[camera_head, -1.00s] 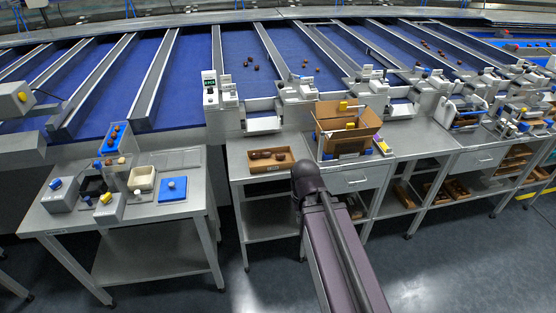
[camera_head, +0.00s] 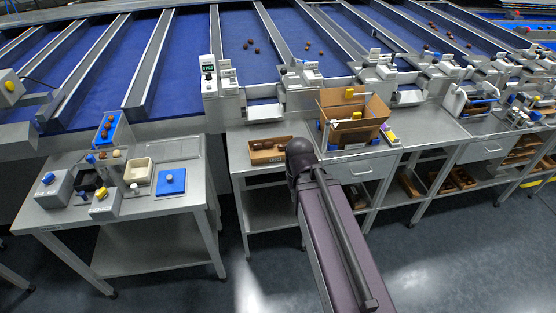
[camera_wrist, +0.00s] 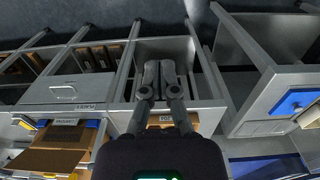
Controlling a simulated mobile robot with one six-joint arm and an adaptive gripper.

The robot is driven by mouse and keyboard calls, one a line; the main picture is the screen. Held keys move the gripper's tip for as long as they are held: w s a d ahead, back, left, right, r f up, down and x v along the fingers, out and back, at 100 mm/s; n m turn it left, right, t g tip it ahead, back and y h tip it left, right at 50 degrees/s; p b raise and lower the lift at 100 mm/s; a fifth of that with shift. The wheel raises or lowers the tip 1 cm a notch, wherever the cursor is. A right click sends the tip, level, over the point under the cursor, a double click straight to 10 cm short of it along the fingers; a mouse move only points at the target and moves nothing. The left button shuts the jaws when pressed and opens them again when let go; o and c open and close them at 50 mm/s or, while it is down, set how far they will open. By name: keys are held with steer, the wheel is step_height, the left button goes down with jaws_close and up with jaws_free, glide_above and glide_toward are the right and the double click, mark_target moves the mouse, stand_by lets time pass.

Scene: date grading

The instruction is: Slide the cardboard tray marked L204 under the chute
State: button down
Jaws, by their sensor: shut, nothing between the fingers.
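A brown cardboard tray (camera_head: 256,159) holding several dark dates lies on the steel bench left of the large carton. My arm hides its right end in the head view. The head view does not show the fingers. A grey chute-like outlet (camera_head: 263,113) stands behind the tray at a lane end.
A large open carton (camera_head: 372,125) stands right of the tray, close to my arm. A separate table (camera_head: 135,208) at left holds a blue pad (camera_head: 172,182) and a cream bin (camera_head: 140,172). Bare bench top lies in front of the tray.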

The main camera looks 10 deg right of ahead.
steer(key=t+b, duration=0.3)
steer(key=b, duration=0.2)
glide_toward(276, 163)
steer(key=s+r, duration=0.3)
steer(key=s, duration=0.2)
steer(key=shift+s+d+f+p, duration=0.1)
steer(key=shift+s+p, duration=0.15)
steer(key=shift+p, duration=0.05)
steer(key=shift+f, duration=0.15)
steer(key=b+x, duration=1)
steer(key=shift+w, duration=0.2)
steer(key=shift+w+r, duration=0.25)
steer(key=shift+w, duration=1.7)
